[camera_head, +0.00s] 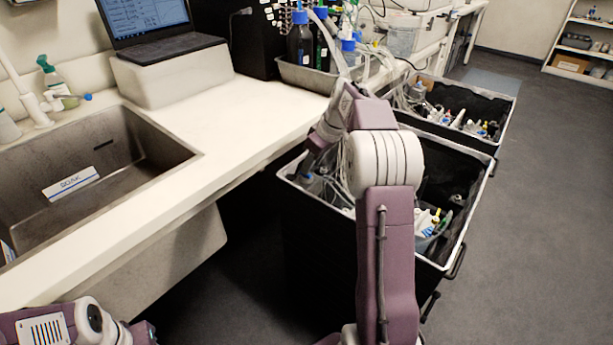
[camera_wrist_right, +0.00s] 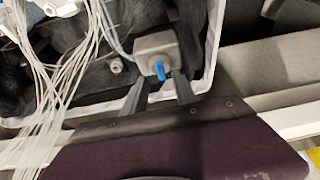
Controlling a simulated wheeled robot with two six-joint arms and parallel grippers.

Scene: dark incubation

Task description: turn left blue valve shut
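A blue valve handle (camera_wrist_right: 160,70) sits on a grey block-shaped body (camera_wrist_right: 157,45) at the wall of the near black bin, in the right wrist view. My right gripper (camera_wrist_right: 160,86) is open, with its two dark fingers apart and pointing at the valve. The blue handle shows between the fingertips; I cannot tell whether they touch it. In the head view my right gripper (camera_head: 308,163) reaches down at the near bin's left side, and its fingers are partly hidden. My left arm (camera_head: 70,325) shows at the bottom left; its gripper fingers are not clearly seen.
Clear tubes (camera_wrist_right: 60,75) hang close left of the right gripper. The near black bin (camera_head: 310,235) has a white rim and holds bottles and fittings. A white counter (camera_head: 215,140) with a sink (camera_head: 120,150) lies to the left. Open floor (camera_head: 545,200) lies right.

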